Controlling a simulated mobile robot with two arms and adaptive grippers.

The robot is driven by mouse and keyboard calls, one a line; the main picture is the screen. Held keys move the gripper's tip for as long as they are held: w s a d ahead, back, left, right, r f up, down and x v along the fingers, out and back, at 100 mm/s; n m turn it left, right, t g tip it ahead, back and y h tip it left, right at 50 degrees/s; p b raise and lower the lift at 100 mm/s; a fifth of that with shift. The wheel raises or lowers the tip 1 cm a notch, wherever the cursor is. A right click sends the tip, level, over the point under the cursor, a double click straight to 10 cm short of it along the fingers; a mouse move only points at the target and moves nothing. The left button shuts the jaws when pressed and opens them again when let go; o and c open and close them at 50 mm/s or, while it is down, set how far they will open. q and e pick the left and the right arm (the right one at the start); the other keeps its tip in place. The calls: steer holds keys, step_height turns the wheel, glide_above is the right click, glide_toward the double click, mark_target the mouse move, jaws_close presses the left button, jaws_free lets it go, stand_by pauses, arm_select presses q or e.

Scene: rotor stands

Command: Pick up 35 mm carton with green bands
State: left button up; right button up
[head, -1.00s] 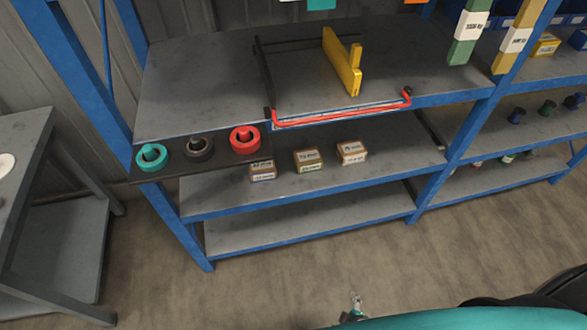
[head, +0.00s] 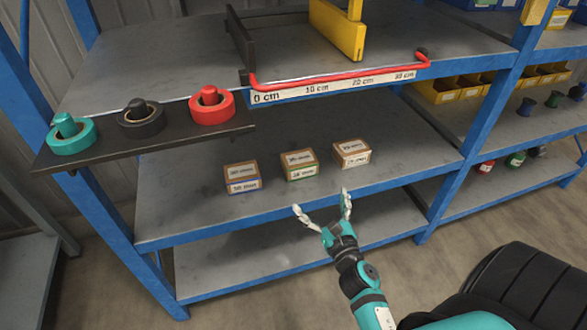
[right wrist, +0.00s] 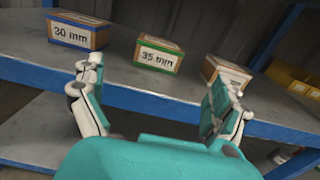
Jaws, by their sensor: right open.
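The 35 mm carton with green bands (head: 300,165) stands on the middle shelf, between two other cartons. In the right wrist view its "35 mm" label (right wrist: 158,56) faces me, ahead of and between the fingers. My right gripper (head: 323,199) is open and empty in front of the shelf edge, a little below and to the right of the carton. Its two fingers also show in the right wrist view (right wrist: 157,95), apart from the carton. My left gripper is not in view.
A blue-banded carton (head: 242,177), labelled 30 mm in the wrist view, stands left of the green-banded one. Another carton (head: 351,153) stands to the right. The upper shelf (head: 185,70) overhangs behind, with a red rail (head: 340,79) at its edge. A black rack holds three coloured rolls.

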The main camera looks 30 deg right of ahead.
mark_target(304, 166)
steer(key=x, duration=0.9)
steer(key=shift+w, duration=0.4)
steer(key=x, duration=0.5)
steer(key=shift+w+d+r, duration=0.15)
steer(key=shift+d, duration=0.05)
steer(key=shift+w, duration=0.1)
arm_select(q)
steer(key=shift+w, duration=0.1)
arm_select(e)
steer(key=c, duration=1)
